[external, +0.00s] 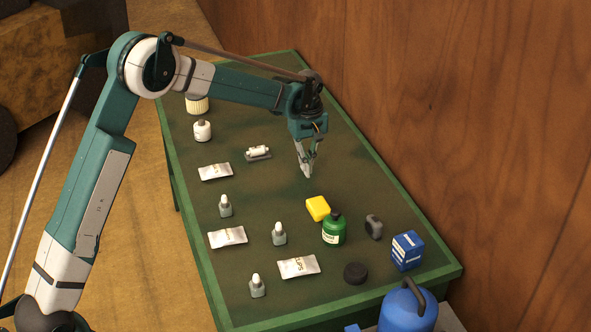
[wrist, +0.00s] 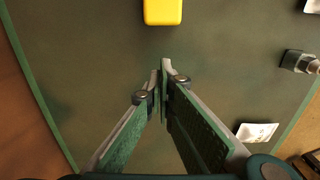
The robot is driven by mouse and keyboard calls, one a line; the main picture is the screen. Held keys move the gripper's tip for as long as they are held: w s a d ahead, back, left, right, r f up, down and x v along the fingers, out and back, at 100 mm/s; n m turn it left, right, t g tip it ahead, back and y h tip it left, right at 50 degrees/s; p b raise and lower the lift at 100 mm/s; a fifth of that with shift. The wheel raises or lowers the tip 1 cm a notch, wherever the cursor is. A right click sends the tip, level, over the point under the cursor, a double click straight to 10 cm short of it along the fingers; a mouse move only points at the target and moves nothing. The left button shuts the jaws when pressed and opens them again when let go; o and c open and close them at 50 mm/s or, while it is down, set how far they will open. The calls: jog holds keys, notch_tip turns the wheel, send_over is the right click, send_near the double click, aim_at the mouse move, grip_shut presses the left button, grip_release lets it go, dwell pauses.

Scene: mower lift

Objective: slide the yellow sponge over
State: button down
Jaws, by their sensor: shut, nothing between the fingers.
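The yellow sponge (external: 318,208) lies on the green table, touching or very close to a green bottle (external: 334,229) on its near side in the external view. In the wrist view the sponge (wrist: 163,11) shows at the top edge, partly cut off, just beyond my fingertips. My gripper (external: 307,176) points down, shut and empty, over the table a little behind the sponge. In the wrist view the fingertips (wrist: 161,62) meet, with a clear gap of table between them and the sponge.
The green table (external: 270,190) carries several small dropper bottles (external: 279,234) and white packets (external: 298,267). Table left of and behind the sponge is clear.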

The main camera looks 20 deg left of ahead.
jog(key=shift+r, duration=1.5)
jog(key=shift+r, duration=0.1)
jog(key=s+a+r+m+t, duration=0.2)
jog(key=s+a+r, duration=0.4)
jog(key=s+r, duration=0.55)
jog(key=s+a+r+m+t, duration=0.1)
jog(key=s+a+r+m, duration=0.1)
jog(key=s+a+r, duration=0.75)
jog(key=s+a+f+m+t, duration=0.1)
jog(key=s+a+m+t, duration=0.1)
jog(key=s, duration=1.4)
jog(key=s+a+f+m+t, duration=0.1)
jog(key=s+a+m+t, duration=0.1)
jog(key=s, duration=1.4)
jog(key=shift+a+m, duration=0.45)
jog(key=shift+m, duration=0.05)
